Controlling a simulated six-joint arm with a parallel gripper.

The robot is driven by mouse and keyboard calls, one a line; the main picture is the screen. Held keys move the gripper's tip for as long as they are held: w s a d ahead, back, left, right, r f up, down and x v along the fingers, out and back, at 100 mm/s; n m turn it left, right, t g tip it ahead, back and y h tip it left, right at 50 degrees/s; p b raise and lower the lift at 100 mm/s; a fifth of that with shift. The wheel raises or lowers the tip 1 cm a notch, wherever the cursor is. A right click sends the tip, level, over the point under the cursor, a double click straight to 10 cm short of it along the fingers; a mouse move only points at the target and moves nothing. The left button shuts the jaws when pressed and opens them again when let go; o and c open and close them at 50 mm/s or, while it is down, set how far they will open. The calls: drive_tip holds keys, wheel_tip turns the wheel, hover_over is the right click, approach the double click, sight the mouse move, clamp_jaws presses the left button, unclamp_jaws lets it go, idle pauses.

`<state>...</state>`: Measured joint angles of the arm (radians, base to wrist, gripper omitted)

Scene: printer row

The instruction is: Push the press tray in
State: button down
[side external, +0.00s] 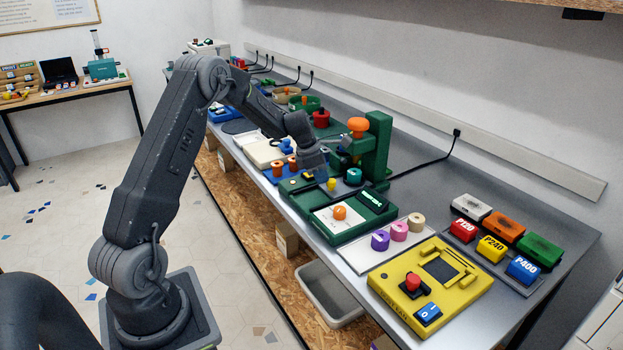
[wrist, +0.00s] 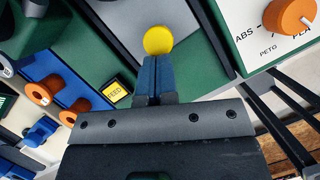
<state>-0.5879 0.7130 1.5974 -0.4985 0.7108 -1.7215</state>
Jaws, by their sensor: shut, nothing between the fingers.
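The green press (side external: 377,145) stands on the bench, with an orange knob (side external: 357,124) on top. A small yellow knob (side external: 331,184) is at its front. In the wrist view the yellow knob (wrist: 158,40) is at the near end of a grey plate (wrist: 118,14) set between green surfaces; this looks like the press tray. How far the tray is out I cannot tell. My gripper (side external: 322,176) is low in front of the press. Its blue fingers (wrist: 157,68) are shut and empty, with their tips right at the yellow knob. Whether they touch it I cannot tell.
A green-framed white panel with an orange dial (side external: 340,212) lies close on the near side. Orange spools (side external: 280,168) on a blue base and a yellow FEED button (wrist: 117,94) are on the other side. A yellow machine (side external: 430,285) stands further right.

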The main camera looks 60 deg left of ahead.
drive_tip(key=shift+d, duration=0.1)
drive_tip(key=s+a, duration=0.2)
drive_tip(key=s, duration=0.1)
drive_tip(key=shift+s+r, duration=0.1)
drive_tip(key=shift+s, duration=0.2)
drive_tip(key=v, duration=0.9)
drive_tip(key=s+d+r+m, duration=0.3)
drive_tip(key=d+r+m, duration=0.5)
drive_tip(key=d, duration=0.4)
drive_tip(key=s+d+r+m+t+y, duration=0.1)
drive_tip(key=s+d+r+m+y, duration=0.1)
drive_tip(key=s+d+m, duration=1.5)
drive_tip(key=s+m, duration=0.2)
drive_tip(key=m, duration=0.3)
drive_tip(key=shift+s+d+m+t, duration=0.3)
drive_tip(key=shift+s+d+t, duration=0.05)
drive_tip(key=shift+t, duration=0.05)
